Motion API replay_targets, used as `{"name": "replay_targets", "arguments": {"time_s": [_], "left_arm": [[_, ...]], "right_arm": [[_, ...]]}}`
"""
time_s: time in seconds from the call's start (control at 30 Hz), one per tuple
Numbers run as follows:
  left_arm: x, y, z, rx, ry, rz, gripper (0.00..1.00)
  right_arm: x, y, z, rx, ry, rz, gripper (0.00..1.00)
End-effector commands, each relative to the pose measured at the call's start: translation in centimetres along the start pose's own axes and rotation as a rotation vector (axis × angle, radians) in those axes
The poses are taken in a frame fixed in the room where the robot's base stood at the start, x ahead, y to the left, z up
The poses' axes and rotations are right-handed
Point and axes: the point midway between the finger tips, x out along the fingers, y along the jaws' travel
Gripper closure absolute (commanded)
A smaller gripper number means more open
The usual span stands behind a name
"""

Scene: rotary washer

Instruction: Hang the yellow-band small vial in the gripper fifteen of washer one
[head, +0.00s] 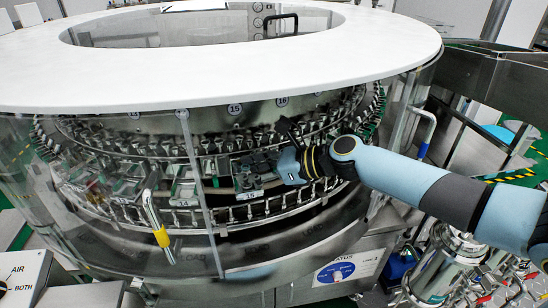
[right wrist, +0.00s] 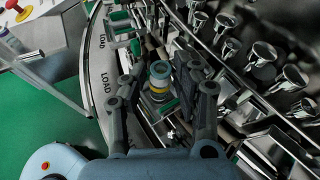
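My right gripper (head: 262,170) reaches in from the right through the washer's opening, at the plate marked 15 (head: 247,195). In the right wrist view, the small vial with a yellow band (right wrist: 158,86) sits between the two fingers of this gripper (right wrist: 164,72). Its grey-blue end faces the camera. I cannot tell whether both fingers press on it or whether a washer gripper touches it. In the head view the vial is hidden or too small to make out. My left gripper is not in view.
The rotary washer (head: 230,75) has a wide white top ring and clear curved panels. A panel edge (head: 200,190) stands just left of my gripper. Rows of metal washer grippers crowd around it.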

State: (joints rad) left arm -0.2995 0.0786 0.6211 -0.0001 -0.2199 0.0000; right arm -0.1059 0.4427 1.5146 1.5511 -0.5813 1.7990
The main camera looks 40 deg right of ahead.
Motion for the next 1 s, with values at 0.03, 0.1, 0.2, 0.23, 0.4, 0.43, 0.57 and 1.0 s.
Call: {"name": "replay_targets", "arguments": {"time_s": [0.03, 0.1, 0.2, 0.23, 0.4, 0.43, 0.57, 1.0], "left_arm": [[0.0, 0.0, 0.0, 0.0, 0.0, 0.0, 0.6], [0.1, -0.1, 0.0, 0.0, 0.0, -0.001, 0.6], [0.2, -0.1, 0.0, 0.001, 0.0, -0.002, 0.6], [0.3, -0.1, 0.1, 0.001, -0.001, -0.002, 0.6], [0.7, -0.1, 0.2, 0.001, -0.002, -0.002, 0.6], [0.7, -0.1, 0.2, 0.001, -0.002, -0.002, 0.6], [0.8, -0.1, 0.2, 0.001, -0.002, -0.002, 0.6], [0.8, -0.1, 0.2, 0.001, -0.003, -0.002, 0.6]], "right_arm": [[-1.0, 0.0, -0.3, -0.004, 0.006, 0.001, 0.7], [-2.5, 0.0, -0.4, -0.005, 0.008, 0.002, 0.7], [-5.1, 0.0, -0.5, -0.007, 0.01, 0.003, 0.7], [-5.9, 0.1, -0.4, -0.006, 0.01, 0.005, 0.7], [-9.4, 0.1, -0.4, -0.004, 0.008, 0.006, 0.7], [-9.8, 0.0, -0.3, -0.003, 0.005, 0.004, 0.7], [-11.0, 0.0, -0.2, -0.003, 0.003, 0.003, 0.7], [-11.7, 0.0, -0.1, -0.001, 0.003, 0.0, 0.7]]}}
